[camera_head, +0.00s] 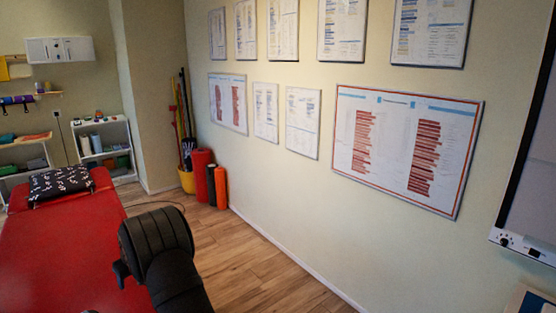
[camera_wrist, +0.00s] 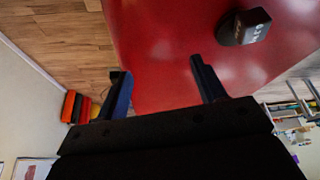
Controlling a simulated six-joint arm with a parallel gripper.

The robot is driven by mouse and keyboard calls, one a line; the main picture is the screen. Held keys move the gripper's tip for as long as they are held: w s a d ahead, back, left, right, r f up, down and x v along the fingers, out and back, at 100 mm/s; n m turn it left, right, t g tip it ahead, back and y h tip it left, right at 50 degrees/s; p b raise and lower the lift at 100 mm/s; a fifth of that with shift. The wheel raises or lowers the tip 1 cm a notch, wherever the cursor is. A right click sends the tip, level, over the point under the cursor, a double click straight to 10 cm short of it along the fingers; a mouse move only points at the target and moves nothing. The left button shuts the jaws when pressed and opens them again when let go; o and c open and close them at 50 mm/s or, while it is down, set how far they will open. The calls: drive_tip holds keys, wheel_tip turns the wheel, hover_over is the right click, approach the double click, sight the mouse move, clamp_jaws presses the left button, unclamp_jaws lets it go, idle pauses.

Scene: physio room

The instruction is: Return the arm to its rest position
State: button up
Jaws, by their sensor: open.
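My gripper (camera_wrist: 165,88) shows in the wrist view with its two dark fingers spread wide apart. Nothing is between the fingers; the red surface of the treatment table (camera_wrist: 165,45) lies beyond them. In the head view a black part of my arm (camera_head: 160,250) rises at the bottom, beside the right edge of the red treatment table (camera_head: 60,250). The fingers cannot be made out in the head view.
A black patterned cushion (camera_head: 60,184) lies at the table's far end. Foam rollers (camera_head: 203,178) stand against the wall by a yellow bucket (camera_head: 187,182). White shelves (camera_head: 105,145) stand at the back left. The wooden floor (camera_head: 245,265) right of the table is clear.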

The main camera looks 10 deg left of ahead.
drive_tip(key=w+d+f+m, duration=0.1)
drive_tip(key=w+d, duration=0.3)
drive_tip(key=w, duration=0.2)
drive_tip(key=s+a+f, duration=0.1)
drive_tip(key=a+f, duration=0.2)
drive_tip(key=s+a+f, duration=0.1)
drive_tip(key=a+f, duration=0.1)
drive_tip(key=a, duration=0.2)
drive_tip(key=s+a+f, duration=0.2)
drive_tip(key=a+f, duration=0.1)
drive_tip(key=a, duration=0.1)
drive_tip(key=shift+a+f, duration=0.1)
drive_tip(key=shift+f, duration=0.65)
drive_tip(key=shift+w, duration=0.1)
drive_tip(key=shift+r, duration=0.6)
drive_tip(key=w+d+r, duration=0.3)
drive_tip(key=d+r, duration=0.5)
drive_tip(key=d, duration=0.3)
drive_tip(key=shift+n, duration=0.4)
drive_tip(key=shift+s+a+r, duration=0.25)
drive_tip(key=shift+s+a, duration=0.45)
drive_tip(key=shift+s, duration=0.25)
drive_tip(key=shift+s+a+r, duration=0.25)
drive_tip(key=shift+s+a, duration=0.45)
drive_tip(key=shift+s, duration=0.2)
